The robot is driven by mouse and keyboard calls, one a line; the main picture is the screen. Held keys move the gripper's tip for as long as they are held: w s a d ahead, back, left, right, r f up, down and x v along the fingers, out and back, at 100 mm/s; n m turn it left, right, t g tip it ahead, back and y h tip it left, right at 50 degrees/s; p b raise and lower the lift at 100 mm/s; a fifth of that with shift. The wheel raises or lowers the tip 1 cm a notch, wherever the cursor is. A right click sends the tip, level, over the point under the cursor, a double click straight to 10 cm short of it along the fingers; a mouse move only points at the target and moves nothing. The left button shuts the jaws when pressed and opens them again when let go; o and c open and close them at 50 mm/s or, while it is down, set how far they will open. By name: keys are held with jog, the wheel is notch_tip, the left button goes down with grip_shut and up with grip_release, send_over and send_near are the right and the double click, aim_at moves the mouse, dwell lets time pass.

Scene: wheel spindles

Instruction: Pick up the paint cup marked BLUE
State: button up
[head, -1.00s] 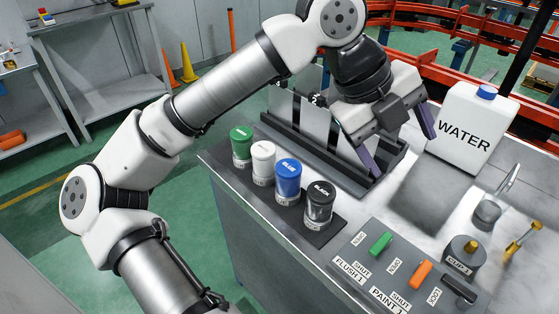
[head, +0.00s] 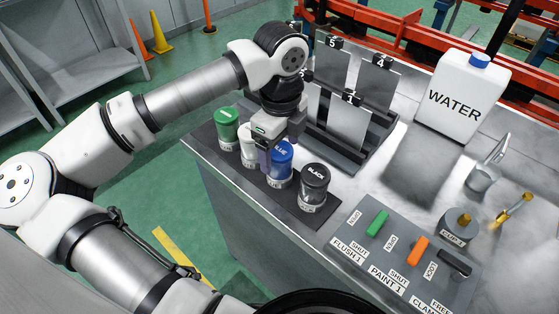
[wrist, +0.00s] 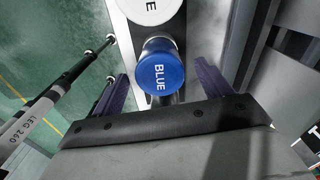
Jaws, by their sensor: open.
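The paint cup marked BLUE (head: 281,163) stands on a dark mat on the bench, between the white cup and the black one. In the wrist view its blue lid (wrist: 160,72) shows the word BLUE, between and just ahead of my two purple fingers. My gripper (head: 272,150) is open and points down at the cup; in the wrist view (wrist: 160,85) a gap shows on each side of the lid. My gripper hides part of the white cup (head: 249,155) and part of the blue cup in the head view.
A green cup (head: 227,130) and a BLACK cup (head: 313,187) share the dark mat (head: 290,205). A rack with numbered panels (head: 348,125) stands close behind. A WATER jug (head: 462,95) and a lever panel (head: 400,250) are to the right.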

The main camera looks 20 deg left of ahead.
jog(key=shift+f+p, duration=0.95)
jog(key=shift+f, duration=1.75)
jog(key=shift+c, duration=0.4)
jog(key=c, duration=1.2)
